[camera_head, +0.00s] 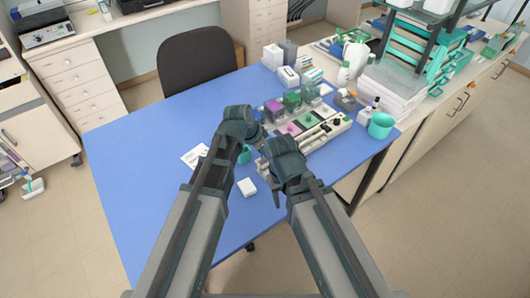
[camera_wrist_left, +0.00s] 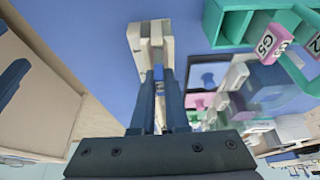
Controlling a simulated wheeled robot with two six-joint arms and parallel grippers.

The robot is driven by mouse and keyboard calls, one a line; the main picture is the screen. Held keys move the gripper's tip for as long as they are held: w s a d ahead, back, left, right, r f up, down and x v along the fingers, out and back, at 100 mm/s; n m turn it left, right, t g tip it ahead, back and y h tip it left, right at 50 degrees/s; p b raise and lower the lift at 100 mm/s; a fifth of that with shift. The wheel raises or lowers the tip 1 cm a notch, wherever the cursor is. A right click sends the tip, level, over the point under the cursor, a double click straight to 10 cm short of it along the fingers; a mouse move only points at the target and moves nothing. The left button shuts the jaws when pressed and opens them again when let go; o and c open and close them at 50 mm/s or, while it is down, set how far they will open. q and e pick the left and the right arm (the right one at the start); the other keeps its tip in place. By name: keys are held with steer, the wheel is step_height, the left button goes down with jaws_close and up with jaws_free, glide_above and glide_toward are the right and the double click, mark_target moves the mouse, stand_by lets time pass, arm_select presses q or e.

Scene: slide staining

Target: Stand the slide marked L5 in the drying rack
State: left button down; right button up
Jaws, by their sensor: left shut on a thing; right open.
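My left gripper (camera_wrist_left: 158,82) is shut on a thin piece seen edge-on, likely a slide; its mark cannot be read. A cream slotted block (camera_wrist_left: 150,36), which looks like the drying rack, stands just beyond its fingertips; I cannot tell whether the held piece touches it. In the head view the left fingers are hidden behind my arms. My right gripper (camera_head: 277,197) is open and empty, low over the blue table to the right of the left one. A slide marked G5 (camera_wrist_left: 269,40) stands in a green rack (camera_wrist_left: 232,24) at the upper right of the left wrist view.
A staining tray with several coloured wells (camera_head: 316,133) lies beyond my grippers. A teal cup (camera_head: 381,125) stands at the right edge. The table's left side is clear.

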arm_select(q)
steer(key=shift+f, duration=0.25)
arm_select(e)
steer(key=shift+f, duration=0.25)
arm_select(q)
steer(key=c, duration=0.8)
jaws_free()
steer(key=shift+c, duration=0.2)
steer(key=shift+r, duration=0.15)
arm_select(e)
steer(key=shift+r, duration=0.15)
arm_select(q)
steer(key=p+v, duration=1.2)
steer(key=v, duration=0.1)
steer(key=shift+r, duration=0.3)
arm_select(e)
step_height(320, 180, up, 12)
steer(key=shift+r, duration=0.25)
